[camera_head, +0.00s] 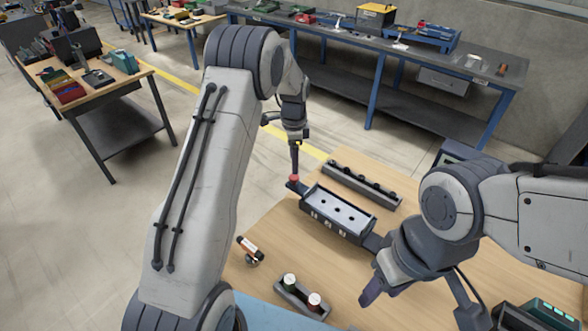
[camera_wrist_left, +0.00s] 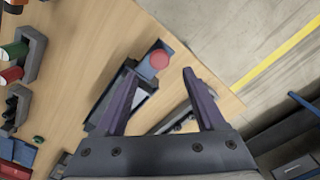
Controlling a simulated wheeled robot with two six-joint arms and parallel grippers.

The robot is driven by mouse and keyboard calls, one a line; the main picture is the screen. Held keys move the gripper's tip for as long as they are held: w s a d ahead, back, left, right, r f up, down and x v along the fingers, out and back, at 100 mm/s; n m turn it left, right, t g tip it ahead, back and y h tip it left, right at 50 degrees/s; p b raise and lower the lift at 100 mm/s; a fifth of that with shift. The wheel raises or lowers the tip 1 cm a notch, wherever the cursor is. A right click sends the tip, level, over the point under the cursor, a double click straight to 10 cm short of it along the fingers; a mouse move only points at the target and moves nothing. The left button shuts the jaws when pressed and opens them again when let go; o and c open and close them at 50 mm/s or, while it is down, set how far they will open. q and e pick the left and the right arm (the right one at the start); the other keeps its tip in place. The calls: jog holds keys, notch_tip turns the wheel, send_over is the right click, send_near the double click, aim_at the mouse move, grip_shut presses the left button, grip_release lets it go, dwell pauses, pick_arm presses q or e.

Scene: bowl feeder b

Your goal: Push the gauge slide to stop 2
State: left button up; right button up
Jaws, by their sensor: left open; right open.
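A dark gauge tray (camera_head: 322,229) with a pale inner plate and several dark holes lies on the wooden table. A red round knob (camera_head: 294,180) on a blue-grey block stands at its far left end. I take this to be the slide, but its stop marks are too small to read. My left gripper (camera_head: 295,163) points down just above the knob. In the left wrist view the open fingers spread apart, with the red knob (camera_wrist_left: 159,59) ahead of them; contact is not visible. My right gripper (camera_head: 378,288) is open and empty, near the tray's right end, partly hidden by its wrist.
A dark rail (camera_head: 345,176) with several black knobs lies behind the tray. A box with a green screen (camera_head: 550,312) sits at right.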

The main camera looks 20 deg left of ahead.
aim_at(294, 176)
pick_arm(q)
notch_tip(294, 176, down, 6)
jog(key=shift+f+p, duration=0.1)
jog(key=shift+p, duration=0.8)
grip_shut()
dwell(0.8)
